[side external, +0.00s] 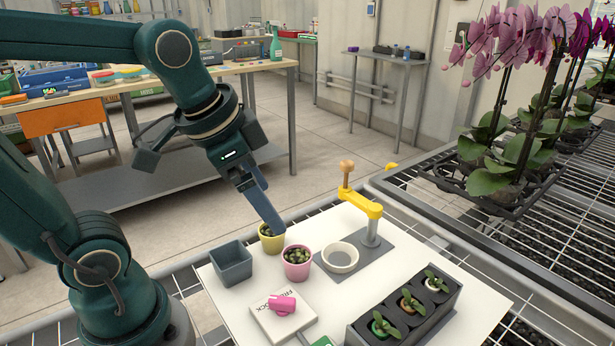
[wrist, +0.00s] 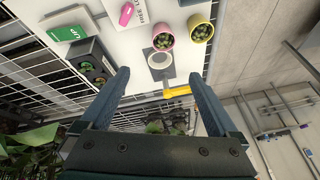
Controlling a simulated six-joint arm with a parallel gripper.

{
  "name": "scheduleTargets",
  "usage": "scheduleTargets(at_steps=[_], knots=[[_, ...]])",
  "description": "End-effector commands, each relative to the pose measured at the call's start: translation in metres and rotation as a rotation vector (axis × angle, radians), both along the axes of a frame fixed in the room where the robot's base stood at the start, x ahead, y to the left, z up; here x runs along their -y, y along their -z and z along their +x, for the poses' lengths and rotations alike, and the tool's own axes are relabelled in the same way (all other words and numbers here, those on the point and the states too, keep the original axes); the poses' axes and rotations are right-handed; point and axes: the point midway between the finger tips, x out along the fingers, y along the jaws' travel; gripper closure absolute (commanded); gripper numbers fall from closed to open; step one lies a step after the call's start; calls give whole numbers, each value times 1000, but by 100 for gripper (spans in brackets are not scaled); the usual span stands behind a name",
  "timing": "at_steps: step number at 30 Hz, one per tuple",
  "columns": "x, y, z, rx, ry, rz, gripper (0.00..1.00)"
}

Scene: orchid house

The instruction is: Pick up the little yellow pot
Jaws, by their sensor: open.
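The little yellow pot (side external: 269,244) stands upright on the white board, with small green plants in it. It also shows at the top of the wrist view (wrist: 210,32), ahead of and to the right of my fingertips. My gripper (side external: 276,226) is open; in the side view its finger overlaps the pot's right edge. In the wrist view my two fingers (wrist: 158,73) are spread wide with nothing held between them. The pot is outside the gap between them, and I see no contact.
A pink pot (side external: 297,271) stands close beside the yellow one. Nearby are a grey square pot (side external: 232,265), a white bowl (side external: 340,258), and a yellow arm on a post (side external: 360,205). A dark seedling tray (side external: 430,319) and a white box (side external: 270,322) with a pink item are nearer the front.

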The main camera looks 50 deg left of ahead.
Motion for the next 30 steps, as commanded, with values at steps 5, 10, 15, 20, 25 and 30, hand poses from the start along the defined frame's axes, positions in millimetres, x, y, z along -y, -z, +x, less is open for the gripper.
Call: scheduleTargets(at_steps=[5, 10, 15, 20, 25, 30], knots=[[-27, 14, 35, -121, 39, 38, 4], [-59, 43, 61, -242, 51, 35, 4], [-87, 77, 70, -346, 17, -2, 4], [-99, 99, 66, -411, -25, -37, 4], [-102, 114, 63, -430, -42, -50, 4], [-102, 136, 62, -433, -41, -50, 4]])
